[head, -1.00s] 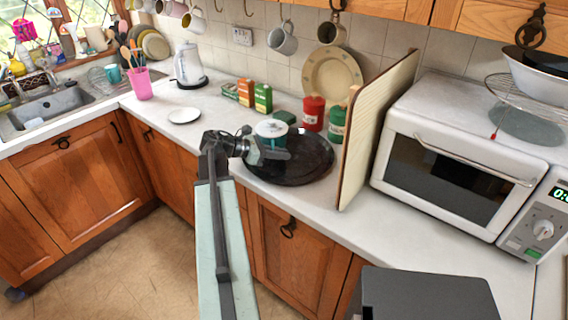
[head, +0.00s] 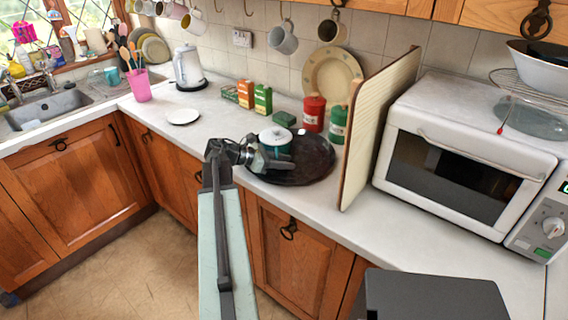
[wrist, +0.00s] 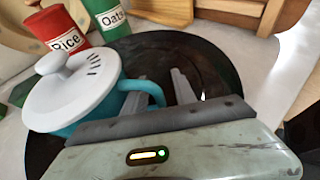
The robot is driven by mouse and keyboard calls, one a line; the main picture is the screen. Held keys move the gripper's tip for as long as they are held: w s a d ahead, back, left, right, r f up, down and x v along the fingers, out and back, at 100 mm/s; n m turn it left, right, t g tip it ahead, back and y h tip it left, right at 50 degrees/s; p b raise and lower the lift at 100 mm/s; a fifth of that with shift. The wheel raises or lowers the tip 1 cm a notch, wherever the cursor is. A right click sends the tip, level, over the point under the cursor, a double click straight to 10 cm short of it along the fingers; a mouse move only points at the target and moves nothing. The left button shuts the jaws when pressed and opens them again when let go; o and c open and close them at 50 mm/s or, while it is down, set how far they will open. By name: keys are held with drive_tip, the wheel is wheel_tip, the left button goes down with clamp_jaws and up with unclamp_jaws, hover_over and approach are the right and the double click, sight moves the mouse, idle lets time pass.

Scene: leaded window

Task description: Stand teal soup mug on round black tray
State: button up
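The teal soup mug (head: 276,146), with a pale grey lid, stands upright on the left back part of the round black tray (head: 315,160). In the wrist view the mug (wrist: 75,95) is at the left, its handle (wrist: 155,88) pointing right. My gripper (head: 282,163) is low over the tray, beside the mug's near side. In the wrist view my gripper's fingers (wrist: 161,88) are apart, with the handle's outer part between them and small gaps visible. The mug's base is partly hidden by my gripper, so its contact with the tray is not clearly seen.
A red Rice tin (head: 313,113) and green Oats tin (head: 338,123) stand behind the tray. An upright ribbed board (head: 380,125) stands close at its right, before the white microwave (head: 470,160). A small green box (head: 285,118) is behind the mug.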

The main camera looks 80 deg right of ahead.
drive_tip(key=shift+w+r+p, duration=0.1)
drive_tip(key=shift+r+p, duration=0.15)
drive_tip(key=shift+p, duration=0.05)
drive_tip(key=p+v, duration=0.4)
drive_tip(key=v, duration=0.6)
drive_tip(key=shift+w+a+r, duration=0.1)
drive_tip(key=shift+w+a, duration=0.05)
drive_tip(key=shift+w, duration=0.15)
drive_tip(key=shift+w+a+r, duration=0.1)
drive_tip(key=shift+w+a, duration=0.2)
drive_tip(key=shift+w, duration=0.15)
